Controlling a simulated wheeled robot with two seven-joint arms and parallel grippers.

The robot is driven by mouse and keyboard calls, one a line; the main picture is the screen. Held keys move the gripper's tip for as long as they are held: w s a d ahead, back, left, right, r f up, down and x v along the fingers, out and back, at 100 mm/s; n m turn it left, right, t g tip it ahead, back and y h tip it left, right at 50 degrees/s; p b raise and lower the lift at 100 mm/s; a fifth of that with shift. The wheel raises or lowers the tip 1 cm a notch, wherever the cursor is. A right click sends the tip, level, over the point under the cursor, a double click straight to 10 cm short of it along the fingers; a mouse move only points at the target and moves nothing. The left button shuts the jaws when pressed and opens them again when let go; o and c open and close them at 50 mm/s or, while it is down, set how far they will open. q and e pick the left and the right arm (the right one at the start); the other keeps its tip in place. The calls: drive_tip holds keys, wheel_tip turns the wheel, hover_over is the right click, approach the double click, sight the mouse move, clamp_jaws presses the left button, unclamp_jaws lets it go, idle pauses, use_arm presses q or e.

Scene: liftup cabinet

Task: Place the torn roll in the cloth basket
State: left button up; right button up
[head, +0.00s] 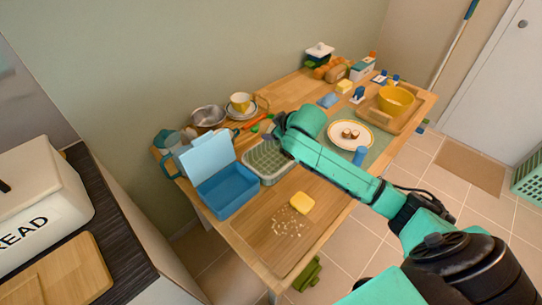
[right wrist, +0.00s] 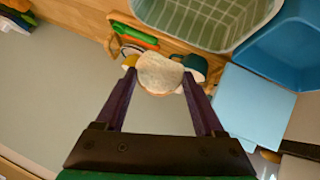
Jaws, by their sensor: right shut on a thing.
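In the right wrist view, my right gripper (right wrist: 160,82) is shut on the torn roll (right wrist: 160,72), a round piece with a pale, rough face, held between the fingertips. The cloth basket (right wrist: 205,22), with a green checked lining, is at the top of that view, apart from the roll. In the head view the cloth basket (head: 262,172) stands on the table, and my right arm reaches over its right side. The roll and the fingertips are hard to make out there. My left gripper is not in view.
A blue lunch box (head: 228,195) with a raised light-blue lid (head: 205,152) stands left of the basket. A cutting board (head: 275,250) with a yellow block and crumbs is in front. A plate (head: 338,143) with small brown-and-white pieces lies to the right. Bowls and cups stand behind.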

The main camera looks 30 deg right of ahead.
drive_tip(key=f, duration=1)
drive_tip(key=shift+w+f, duration=0.25)
drive_tip(key=shift+w, duration=0.05)
wheel_tip(320, 180, down, 3)
drive_tip(key=shift+s+r+b, duration=0.1)
drive_tip(key=shift+b, duration=0.2)
drive_tip(key=shift+f, duration=0.2)
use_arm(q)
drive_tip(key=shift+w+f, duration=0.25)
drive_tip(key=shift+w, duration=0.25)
use_arm(e)
drive_tip(key=o, duration=1)
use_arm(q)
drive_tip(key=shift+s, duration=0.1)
use_arm(e)
drive_tip(key=shift+o, duration=0.2)
